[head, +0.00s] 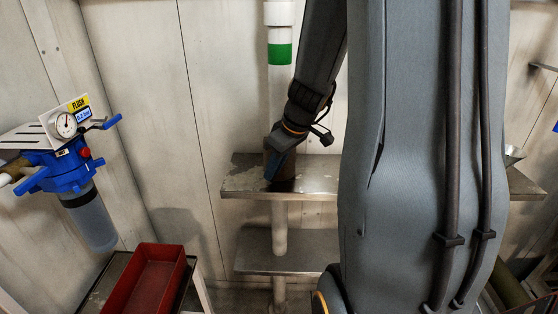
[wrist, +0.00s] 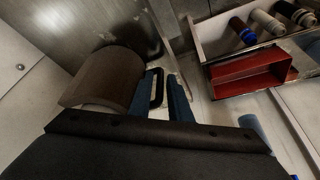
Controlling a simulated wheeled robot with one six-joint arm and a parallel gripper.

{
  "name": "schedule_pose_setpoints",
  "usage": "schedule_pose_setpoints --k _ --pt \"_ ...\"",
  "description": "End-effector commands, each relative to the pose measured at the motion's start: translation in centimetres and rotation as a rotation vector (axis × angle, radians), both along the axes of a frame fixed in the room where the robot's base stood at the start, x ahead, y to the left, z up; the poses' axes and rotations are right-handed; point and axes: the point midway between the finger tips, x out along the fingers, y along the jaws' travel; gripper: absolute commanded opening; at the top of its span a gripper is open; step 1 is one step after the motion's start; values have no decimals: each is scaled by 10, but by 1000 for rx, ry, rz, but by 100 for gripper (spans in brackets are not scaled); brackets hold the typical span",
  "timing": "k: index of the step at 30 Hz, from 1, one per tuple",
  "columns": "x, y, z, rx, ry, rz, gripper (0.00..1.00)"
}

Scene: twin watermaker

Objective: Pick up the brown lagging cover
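The brown lagging cover (wrist: 108,78) is a brown cylinder on the left of the wrist view, with a dark loop handle (wrist: 157,88) on its side. In the head view the cover (head: 287,172) stands on the upper metal shelf, around or in front of the white pipe, partly hidden by my gripper (head: 273,167). In the wrist view my gripper (wrist: 165,95) has blue fingers either side of the handle. A gap shows between the handle and the right finger, so the gripper looks open. The fingertip contact is not clear.
The metal shelf (head: 240,180) has a lower shelf (head: 265,262) under it. A red tray (head: 150,280) stands at the lower left, and a blue filter housing (head: 65,170) is on the left wall. Several bottles (wrist: 265,22) lie beside the red tray in the wrist view.

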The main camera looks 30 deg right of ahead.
Motion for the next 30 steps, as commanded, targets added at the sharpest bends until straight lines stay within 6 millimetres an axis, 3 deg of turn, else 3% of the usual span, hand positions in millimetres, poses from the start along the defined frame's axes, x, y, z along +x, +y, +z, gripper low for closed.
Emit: schedule_pose_setpoints --k 3,17,30 --pt "0 0 0 0 0 0 0" --pt "0 0 3 -1 -1 1 0" --pt "1 2 31 -1 -2 6 0"
